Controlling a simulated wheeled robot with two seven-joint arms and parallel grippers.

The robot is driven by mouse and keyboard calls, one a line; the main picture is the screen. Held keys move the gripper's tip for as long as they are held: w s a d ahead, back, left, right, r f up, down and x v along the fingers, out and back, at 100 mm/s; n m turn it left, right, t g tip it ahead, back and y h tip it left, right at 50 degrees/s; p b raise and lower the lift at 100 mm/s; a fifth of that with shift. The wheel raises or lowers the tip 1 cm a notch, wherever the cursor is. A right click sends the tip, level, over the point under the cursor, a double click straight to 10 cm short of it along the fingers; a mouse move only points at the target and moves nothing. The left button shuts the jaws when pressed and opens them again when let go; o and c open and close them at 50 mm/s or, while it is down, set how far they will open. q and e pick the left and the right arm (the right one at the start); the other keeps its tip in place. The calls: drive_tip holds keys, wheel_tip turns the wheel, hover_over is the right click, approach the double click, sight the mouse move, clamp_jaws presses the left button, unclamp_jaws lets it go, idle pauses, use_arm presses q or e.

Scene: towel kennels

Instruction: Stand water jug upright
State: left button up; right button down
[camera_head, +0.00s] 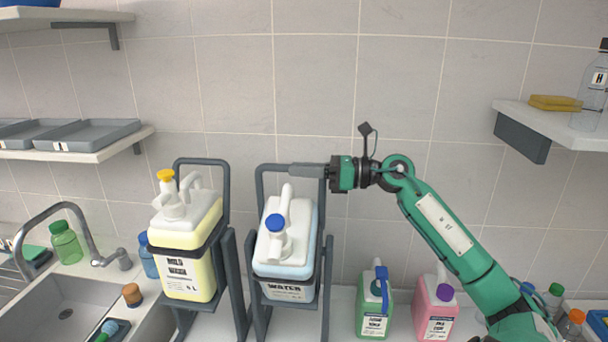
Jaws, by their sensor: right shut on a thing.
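The water jug (290,264) is white and pale blue with a blue cap (275,222) and a label reading WATER. It sits in a dark grey tilting stand (260,195) on the counter, its top leaning toward me. My right gripper (308,171) reaches in from the right and is shut on the top bar of that stand, above and behind the jug. The gripper does not touch the jug itself. My left gripper is not in view.
A yellow jug (188,262) stands in a similar frame to the left, beside the sink (70,310). A green bottle (373,308) and a pink bottle (436,310) stand right of the water jug. Shelves (560,128) jut from the tiled wall on both sides.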

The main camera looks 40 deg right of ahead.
drive_tip(key=shift+f, duration=0.15)
drive_tip(key=c, duration=1.4)
unclamp_jaws()
drive_tip(key=shift+o, duration=0.2)
drive_tip(key=shift+s+d+b, duration=0.4)
drive_tip(key=shift+b, duration=0.05)
drive_tip(key=b+v, duration=0.4)
drive_tip(key=v, duration=0.8)
drive_tip(key=shift+s+d+b, duration=0.2)
drive_tip(key=shift+s+b, duration=0.1)
drive_tip(key=shift+s, duration=0.05)
